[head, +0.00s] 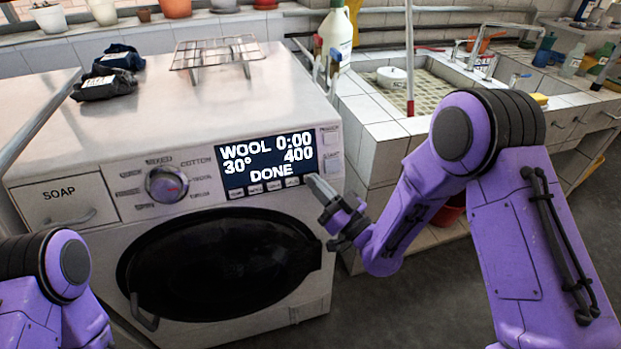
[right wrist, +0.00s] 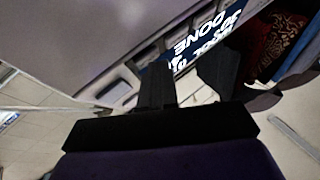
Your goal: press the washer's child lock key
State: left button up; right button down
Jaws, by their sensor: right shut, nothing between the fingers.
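The washer (head: 75,150) is a pale front-loader with a round dark door. Its lit display (head: 265,155) reads WOOL 0:00, 30°, 400, DONE; part of it also shows upside down in the right wrist view (right wrist: 195,45). My left gripper is out of view.
A dial (head: 166,184) and soap drawer (head: 68,203) sit left of the display. A wire rack (head: 217,52) and dark cloths (head: 105,80) lie on top. A tiled sink (head: 385,125) stands to the right.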

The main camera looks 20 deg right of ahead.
jog(key=s+r+b, duration=0.2)
jog(key=s, duration=0.4)
jog(key=shift+s+r, duration=0.15)
jog(key=shift+s, duration=0.15)
dwell(0.3)
